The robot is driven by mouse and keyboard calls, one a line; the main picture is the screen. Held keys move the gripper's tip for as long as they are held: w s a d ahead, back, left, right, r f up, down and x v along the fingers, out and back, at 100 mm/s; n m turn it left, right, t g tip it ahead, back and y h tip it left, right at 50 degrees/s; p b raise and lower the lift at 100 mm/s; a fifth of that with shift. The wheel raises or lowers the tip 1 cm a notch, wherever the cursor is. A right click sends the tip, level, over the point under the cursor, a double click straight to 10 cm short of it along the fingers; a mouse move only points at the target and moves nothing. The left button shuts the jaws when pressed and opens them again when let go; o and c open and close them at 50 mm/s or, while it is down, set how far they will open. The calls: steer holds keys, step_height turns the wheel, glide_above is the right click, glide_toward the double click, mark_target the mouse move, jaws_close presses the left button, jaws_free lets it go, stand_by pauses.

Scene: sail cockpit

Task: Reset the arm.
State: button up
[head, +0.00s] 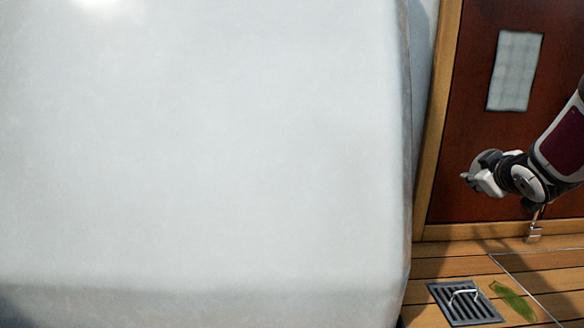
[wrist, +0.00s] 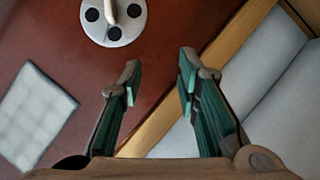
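My gripper (head: 468,179) is at the right of the head view, in front of a dark red-brown door panel with a wooden frame. My arm reaches in from the right edge. In the wrist view, the two fingers of my gripper (wrist: 159,76) stand apart with nothing between them. Beyond the fingertips is the red-brown panel (wrist: 175,30). A round pale plate (wrist: 97,28) with dark round spots and a light lever-like piece shows at the top of the wrist view.
A large white moulded block (head: 200,160) fills the left of the head view. The panel has a pale window (head: 514,72). A padlock (head: 534,233) hangs below my arm. A dark grate (head: 470,312) with a handle and a green leaf (head: 515,302) are on the plank floor.

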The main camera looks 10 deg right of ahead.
steer(key=s+a+f+m+g+y, duration=0.1)
steer(key=s+a+g, duration=0.1)
steer(key=s+a, duration=0.45)
steer(key=s+a+f+m+g+y, duration=0.1)
steer(key=s+a+g, duration=0.15)
steer(key=a, duration=0.65)
steer(key=s+a+f+m+g+y, duration=0.1)
steer(key=s+a+f+m+g, duration=0.1)
steer(key=s+a, duration=0.45)
steer(key=s+a+f+n+g+y, duration=0.1)
steer(key=s+a+f+g+y, duration=0.1)
steer(key=s+a, duration=0.6)
steer(key=s+a+f+g+y, duration=0.2)
steer(key=s+a+g, duration=0.1)
steer(key=s+a, duration=0.5)
step_height(320, 180, up, 39)
steer(key=t+p, duration=0.4)
steer(key=p, duration=3.3)
steer(key=shift+s+d+r, duration=0.2)
steer(key=shift+s+d, duration=0.2)
steer(key=shift+s, duration=0.05)
steer(key=shift+d, duration=0.15)
